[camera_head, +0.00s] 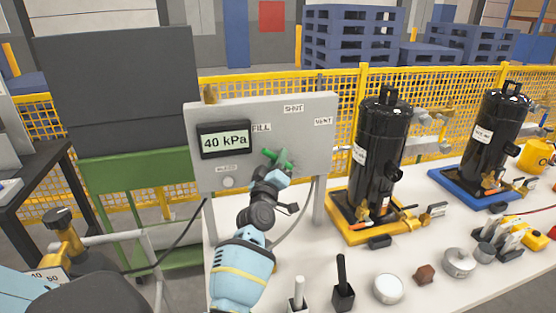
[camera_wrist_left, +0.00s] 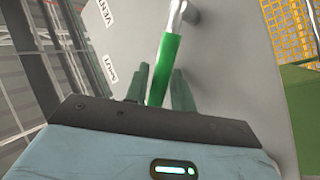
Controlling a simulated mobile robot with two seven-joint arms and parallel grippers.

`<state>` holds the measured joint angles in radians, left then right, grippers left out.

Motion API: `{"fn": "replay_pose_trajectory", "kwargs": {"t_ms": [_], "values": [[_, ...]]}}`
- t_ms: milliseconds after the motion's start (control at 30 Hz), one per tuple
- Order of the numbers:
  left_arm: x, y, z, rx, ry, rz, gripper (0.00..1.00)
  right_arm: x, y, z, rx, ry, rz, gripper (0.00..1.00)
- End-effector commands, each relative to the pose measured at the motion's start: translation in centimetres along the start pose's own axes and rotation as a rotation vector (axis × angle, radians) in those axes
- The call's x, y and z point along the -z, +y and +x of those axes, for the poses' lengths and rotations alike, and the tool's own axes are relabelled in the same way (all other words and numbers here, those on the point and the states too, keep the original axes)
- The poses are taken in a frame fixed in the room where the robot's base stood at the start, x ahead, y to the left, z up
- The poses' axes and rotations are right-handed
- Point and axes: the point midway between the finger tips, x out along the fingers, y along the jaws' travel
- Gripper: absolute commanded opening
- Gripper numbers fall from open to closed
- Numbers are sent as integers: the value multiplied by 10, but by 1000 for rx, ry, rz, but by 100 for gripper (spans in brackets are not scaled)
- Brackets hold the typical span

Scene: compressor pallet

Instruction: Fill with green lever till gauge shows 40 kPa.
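The grey panel (camera_head: 320,165) stands upright on the white table with FILL, SHUT and VENT labels. Its gauge display (camera_head: 224,140) reads 40 kPa. The green lever (camera_head: 283,157) is on the panel, below and right of the FILL label, partly hidden by my left gripper (camera_head: 272,165). In the left wrist view the green lever (camera_wrist_left: 165,65) runs between the two fingers of my left gripper (camera_wrist_left: 160,83), which close against its sides. Its silver stem shows above the grip. My right gripper is not in view.
Two black compressors (camera_head: 377,150) (camera_head: 490,135) stand right of the panel on yellow and blue bases. Several small parts, including a white round one (camera_head: 388,288), lie along the table's front. A yellow mesh fence (camera_head: 430,105) runs behind. A green cabinet (camera_head: 135,180) is left.

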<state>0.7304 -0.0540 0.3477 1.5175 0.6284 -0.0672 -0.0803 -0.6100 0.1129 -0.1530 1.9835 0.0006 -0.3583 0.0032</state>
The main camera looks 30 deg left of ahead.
Motion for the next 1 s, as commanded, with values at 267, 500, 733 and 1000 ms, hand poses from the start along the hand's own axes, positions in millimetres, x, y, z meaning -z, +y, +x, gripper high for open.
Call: {"fn": "replay_pose_trajectory", "kwargs": {"t_ms": [267,500,733,1000], "values": [[0,0,1,0,0,0,25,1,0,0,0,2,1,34],[0,0,1,0,0,0,0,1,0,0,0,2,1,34],[0,0,1,0,0,0,0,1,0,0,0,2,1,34],[-1,-1,10,4,-13,18,0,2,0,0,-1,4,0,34]]}}
